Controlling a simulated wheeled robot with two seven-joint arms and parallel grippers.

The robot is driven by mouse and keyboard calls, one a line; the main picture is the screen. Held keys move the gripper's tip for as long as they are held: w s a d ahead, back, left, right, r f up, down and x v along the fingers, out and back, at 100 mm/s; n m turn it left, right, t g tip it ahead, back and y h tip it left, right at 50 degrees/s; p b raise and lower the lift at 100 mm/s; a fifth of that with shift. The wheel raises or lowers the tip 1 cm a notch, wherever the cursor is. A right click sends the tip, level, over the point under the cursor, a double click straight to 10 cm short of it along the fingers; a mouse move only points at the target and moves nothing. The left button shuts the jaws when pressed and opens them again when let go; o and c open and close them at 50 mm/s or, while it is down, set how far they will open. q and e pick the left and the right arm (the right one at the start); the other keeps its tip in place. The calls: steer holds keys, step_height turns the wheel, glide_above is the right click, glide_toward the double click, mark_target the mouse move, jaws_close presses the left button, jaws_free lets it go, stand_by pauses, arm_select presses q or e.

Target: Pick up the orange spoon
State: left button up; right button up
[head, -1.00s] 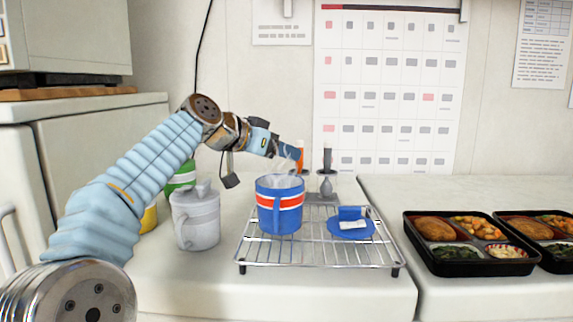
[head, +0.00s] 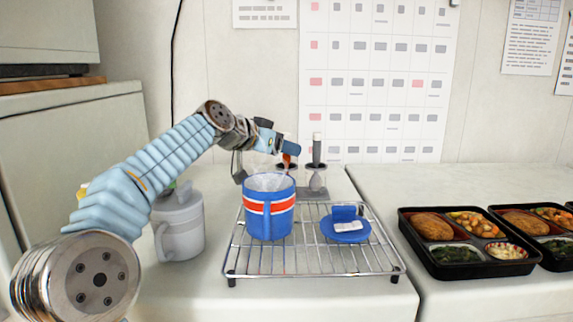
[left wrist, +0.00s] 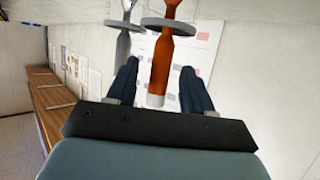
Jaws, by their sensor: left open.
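The orange spoon (head: 288,159) hangs in a stand behind the mug, partly hidden by my left gripper (head: 291,148). In the left wrist view the orange spoon (left wrist: 162,60) lies between the two open fingers of my left gripper (left wrist: 157,68), with a gap on each side. The fingers do not touch it. A grey spoon (head: 316,152) hangs just right of it in the stand; it also shows in the left wrist view (left wrist: 123,45), near the left finger. My right gripper is not in view.
A blue mug (head: 270,222) with a red and white band steams on a wire rack (head: 310,262), beside a blue lid (head: 345,230). A grey lidded mug (head: 180,225) stands left. Bento trays (head: 440,268) sit on the counter at right.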

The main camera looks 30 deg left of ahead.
arm_select(q)
jaws_close()
stand_by(0.4)
